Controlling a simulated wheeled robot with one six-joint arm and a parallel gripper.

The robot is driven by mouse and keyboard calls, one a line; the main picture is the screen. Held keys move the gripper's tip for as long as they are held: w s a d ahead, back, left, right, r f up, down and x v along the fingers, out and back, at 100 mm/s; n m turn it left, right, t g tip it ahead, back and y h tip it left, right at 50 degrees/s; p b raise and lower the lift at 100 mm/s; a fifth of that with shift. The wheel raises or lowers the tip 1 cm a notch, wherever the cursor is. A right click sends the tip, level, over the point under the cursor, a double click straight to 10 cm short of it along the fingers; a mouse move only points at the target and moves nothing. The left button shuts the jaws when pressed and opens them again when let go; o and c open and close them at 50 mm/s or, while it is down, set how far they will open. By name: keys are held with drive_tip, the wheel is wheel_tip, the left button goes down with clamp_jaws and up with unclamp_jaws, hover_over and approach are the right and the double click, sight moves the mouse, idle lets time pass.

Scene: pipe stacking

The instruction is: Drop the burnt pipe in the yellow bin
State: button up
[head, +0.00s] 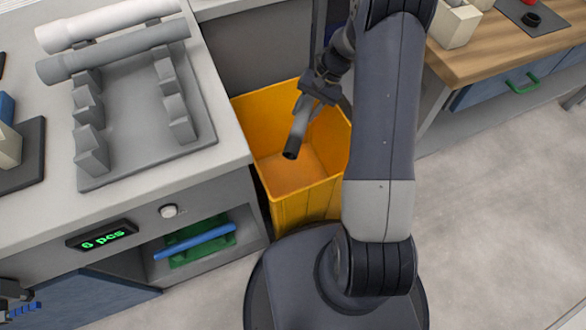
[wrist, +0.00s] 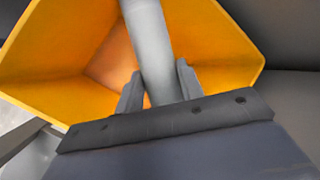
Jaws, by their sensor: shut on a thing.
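My gripper (head: 312,98) is shut on a grey pipe with a dark open end, the burnt pipe (head: 297,133). The pipe hangs tilted over the open yellow bin (head: 307,208), with its lower end over the bin's inside. In the wrist view the pipe (wrist: 152,50) runs up from between my gripper's fingers (wrist: 158,88), and the yellow bin (wrist: 205,35) spreads around and beneath it. I see no other thing in the visible part of the bin. My arm hides the bin's right side in the head view.
A grey counter (head: 225,150) stands left of the bin and carries a pipe rack (head: 140,125) with a white pipe (head: 105,22) and a grey pipe (head: 115,52). A display (head: 102,234) on its front reads "6 pcs". A wooden-topped bench (head: 500,50) stands at the right.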

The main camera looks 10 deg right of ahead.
wheel_tip(320, 180, down, 6)
drive_tip(key=b, duration=0.4)
drive_tip(key=shift+r, duration=0.15)
drive_tip(key=o, duration=1.1)
drive_tip(key=p+v, duration=0.3)
drive_tip(key=v, duration=0.8)
